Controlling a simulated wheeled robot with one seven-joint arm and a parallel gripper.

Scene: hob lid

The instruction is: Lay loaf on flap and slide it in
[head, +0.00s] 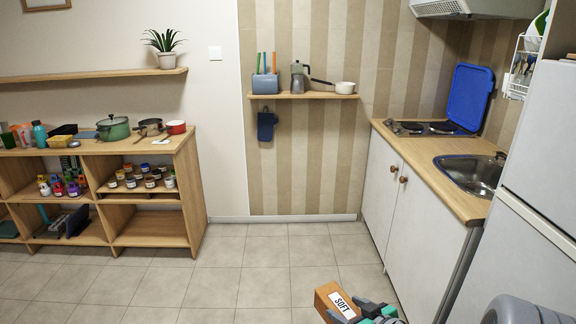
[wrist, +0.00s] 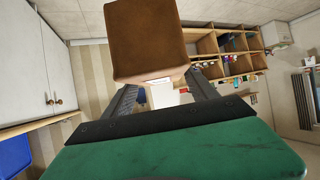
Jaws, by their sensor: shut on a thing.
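The loaf (head: 328,302) is a brown block with a white label reading SOFT, at the bottom of the head view. In the wrist view its brown end (wrist: 148,40) fills the top middle. My gripper (head: 368,310) is shut on the loaf and holds it in front of the white base cabinet. A blue lid (head: 471,97) stands raised behind the hob (head: 428,128), at the far end of the counter. I cannot tell whether this lid is the flap; no other flap is clear. The far side of the loaf is hidden.
The counter (head: 452,185) is bare between hob and sink (head: 472,172). A fridge (head: 535,190) stands close on the right. The tiled floor (head: 265,270) is clear. An open shelf unit (head: 150,228) with pots and jars is at the left.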

